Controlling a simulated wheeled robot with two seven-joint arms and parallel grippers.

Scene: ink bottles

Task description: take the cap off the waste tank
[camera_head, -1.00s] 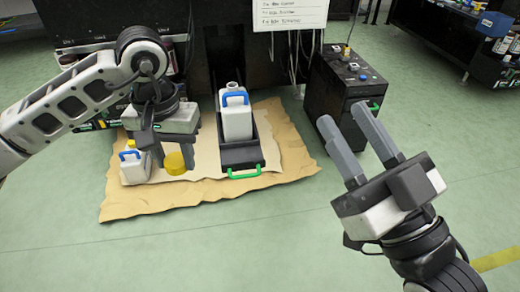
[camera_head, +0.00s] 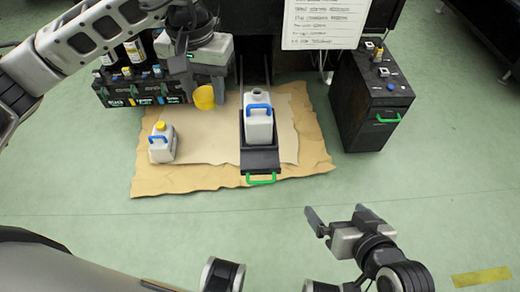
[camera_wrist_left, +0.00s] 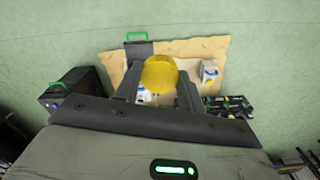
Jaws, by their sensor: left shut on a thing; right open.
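The waste tank (camera_head: 259,129) is a white container with a blue handle. It stands upright in a dark drawer tray (camera_head: 262,160), and its neck at the top shows no cap. My left gripper (camera_head: 205,92) is shut on a yellow cap (camera_head: 205,99), held in the air to the upper left of the tank and apart from it. In the left wrist view the cap (camera_wrist_left: 160,74) sits between the two fingers and partly hides what is below. My right gripper (camera_head: 338,222) is open and empty at the lower right, away from the tank.
A smaller white jug (camera_head: 162,147) with a blue handle and yellow cap stands on the cardboard (camera_head: 200,181) at left. A rack of bottles (camera_head: 135,91) is behind it. A black cabinet (camera_head: 371,110) stands at right.

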